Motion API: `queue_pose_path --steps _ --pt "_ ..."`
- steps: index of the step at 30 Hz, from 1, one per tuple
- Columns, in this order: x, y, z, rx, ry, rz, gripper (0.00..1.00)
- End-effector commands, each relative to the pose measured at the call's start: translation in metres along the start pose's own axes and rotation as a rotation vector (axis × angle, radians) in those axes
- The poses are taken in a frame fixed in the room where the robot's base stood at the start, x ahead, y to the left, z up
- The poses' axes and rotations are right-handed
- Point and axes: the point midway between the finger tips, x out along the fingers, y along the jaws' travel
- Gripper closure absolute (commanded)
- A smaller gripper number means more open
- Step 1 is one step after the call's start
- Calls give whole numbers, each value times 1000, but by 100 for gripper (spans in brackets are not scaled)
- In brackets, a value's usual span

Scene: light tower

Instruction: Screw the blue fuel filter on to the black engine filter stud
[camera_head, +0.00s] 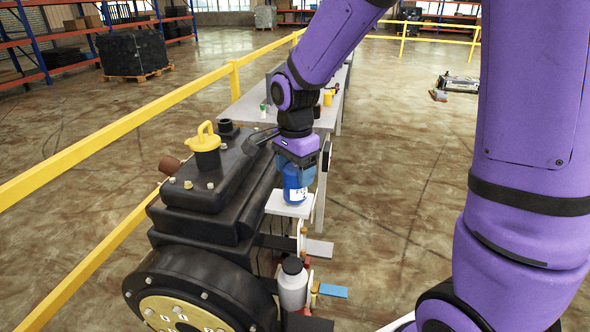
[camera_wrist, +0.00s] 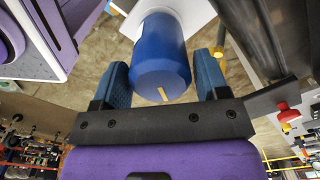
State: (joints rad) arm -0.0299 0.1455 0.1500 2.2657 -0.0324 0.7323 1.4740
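The blue fuel filter (camera_head: 296,190), a cylinder with a white label, stands upright on a small white platform (camera_head: 289,209) beside the black engine in the head view. My gripper (camera_head: 294,174) is over it, pointing down. In the wrist view the filter (camera_wrist: 162,55) lies between the two blue fingers of my gripper (camera_wrist: 163,66). Narrow gaps show between it and the fingers, so the gripper looks open around it. The black engine (camera_head: 215,195) fills the left of the head view. I cannot make out the filter stud.
A yellow rail (camera_head: 140,110) runs behind the engine. A grey bottle with a black cap (camera_head: 293,283) stands at the engine's near right side. A grey table (camera_head: 250,101) with small items is behind. A red knob (camera_wrist: 288,115) shows at right in the wrist view. Floor at right is mostly clear.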

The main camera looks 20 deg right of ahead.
Motion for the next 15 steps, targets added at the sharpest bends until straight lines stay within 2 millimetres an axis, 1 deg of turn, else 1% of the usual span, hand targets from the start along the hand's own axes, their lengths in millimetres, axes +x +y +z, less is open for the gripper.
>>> queue_pose_path --steps 1,4,6,10,15 --pt "0 0 0 0 0 0 44" --pt "0 0 0 0 0 0 67" --pt "0 0 0 0 0 -1 75" --pt "0 0 0 47 0 -1 75" --pt "0 0 1 241 0 -2 75"
